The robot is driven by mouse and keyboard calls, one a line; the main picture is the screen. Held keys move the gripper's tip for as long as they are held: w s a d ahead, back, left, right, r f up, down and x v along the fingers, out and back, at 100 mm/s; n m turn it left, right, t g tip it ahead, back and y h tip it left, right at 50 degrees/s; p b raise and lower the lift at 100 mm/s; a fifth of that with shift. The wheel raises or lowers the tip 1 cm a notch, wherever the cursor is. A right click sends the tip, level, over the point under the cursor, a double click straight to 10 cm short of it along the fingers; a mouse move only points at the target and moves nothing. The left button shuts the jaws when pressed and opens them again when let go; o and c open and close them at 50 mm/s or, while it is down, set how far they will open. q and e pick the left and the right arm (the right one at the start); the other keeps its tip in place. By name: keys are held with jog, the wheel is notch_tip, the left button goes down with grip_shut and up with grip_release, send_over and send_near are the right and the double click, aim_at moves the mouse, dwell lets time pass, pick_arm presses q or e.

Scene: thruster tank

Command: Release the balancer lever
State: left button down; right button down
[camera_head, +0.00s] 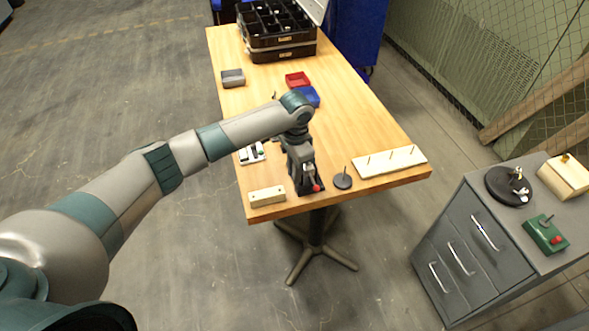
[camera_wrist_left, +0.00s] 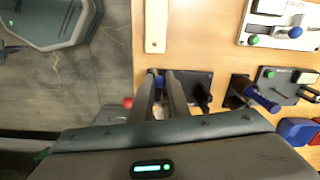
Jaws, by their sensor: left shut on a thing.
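My left gripper (camera_head: 308,176) points down over a small dark device at the near edge of the wooden table. The rest of the lever is hidden by the fingers. The device's dark base plate (camera_wrist_left: 192,79) shows just right of the fingers, with a black upright piece on it. A red knob (camera_head: 316,188) shows beside the gripper, and also in the left wrist view (camera_wrist_left: 127,102). My right gripper is out of view.
A cream block (camera_head: 267,196) lies left of the gripper. A round dark base with a pin (camera_head: 343,181) and a white pegged board (camera_head: 390,161) stand to the right. A switch panel (camera_head: 251,153) and red (camera_head: 297,79) and blue bins lie farther back. A grey cabinet (camera_head: 480,240) stands right.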

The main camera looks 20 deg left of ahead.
pick_arm(q)
jog(key=p, duration=0.1)
jog(key=s+t+p, duration=0.1)
jog(key=shift+d+r+y+p, duration=0.25)
jog(key=shift+d+y+p, duration=0.1)
jog(key=shift+y+p, duration=0.05)
jog(key=shift+s+d+f+t+p, duration=0.15)
jog(key=shift+f+t+p, duration=0.1)
jog(key=shift+t+p, duration=0.05)
jog(key=c, duration=1.7)
grip_release()
jog(key=shift+r, duration=0.1)
